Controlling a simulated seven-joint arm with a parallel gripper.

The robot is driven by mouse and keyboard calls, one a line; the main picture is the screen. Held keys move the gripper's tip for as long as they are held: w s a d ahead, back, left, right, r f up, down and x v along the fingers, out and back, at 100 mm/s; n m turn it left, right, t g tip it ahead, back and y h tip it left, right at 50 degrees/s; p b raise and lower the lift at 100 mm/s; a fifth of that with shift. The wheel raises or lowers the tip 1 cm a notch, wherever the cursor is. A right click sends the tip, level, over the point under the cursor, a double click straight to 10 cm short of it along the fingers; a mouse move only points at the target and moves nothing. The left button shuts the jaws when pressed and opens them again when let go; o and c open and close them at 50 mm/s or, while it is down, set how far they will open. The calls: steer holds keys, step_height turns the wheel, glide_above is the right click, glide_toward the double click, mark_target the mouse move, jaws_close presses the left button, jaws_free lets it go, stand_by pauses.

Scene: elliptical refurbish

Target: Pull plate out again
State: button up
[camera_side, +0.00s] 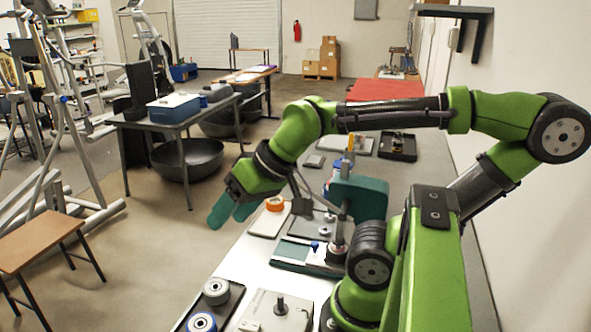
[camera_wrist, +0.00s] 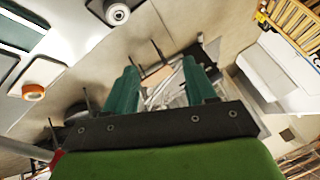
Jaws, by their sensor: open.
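My gripper (camera_side: 231,211) is at the left end of my arm, raised by the left edge of the workbench, its two teal fingers apart with nothing between them. In the wrist view the fingers (camera_wrist: 160,72) also stand apart and empty. A bench device with a dark teal housing (camera_side: 357,198) stands right of my gripper. At its foot is a flat teal plate (camera_side: 291,252) on a pale base, apart from my gripper. I cannot tell whether this is the task's plate. A light grey plate (camera_side: 262,318) with a black post lies at the front.
A dark tray (camera_side: 190,326) with rollers lies at the front left. An orange ring (camera_side: 275,203) sits on a pale tray, and it also shows in the wrist view (camera_wrist: 33,91). Another dark tray (camera_side: 399,147) lies farther back. Open floor is left of the bench.

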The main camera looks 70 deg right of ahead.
steer(key=shift+r, duration=0.1)
steer(key=shift+c, duration=0.7)
step_height(320, 180, up, 10)
steer(key=d+m+g+h, duration=0.1)
steer(key=d+m+g, duration=0.6)
steer(key=d+m, duration=0.9)
steer(key=m+g, duration=0.4)
steer(key=m, duration=1.7)
glide_above(314, 243)
steer(key=w+d, duration=0.3)
steer(key=w, duration=0.3)
step_height(314, 243, down, 15)
steer(key=shift+n+y, duration=0.3)
steer(key=shift+y, duration=0.1)
steer(key=x, duration=1.6)
steer(key=shift+s, duration=0.15)
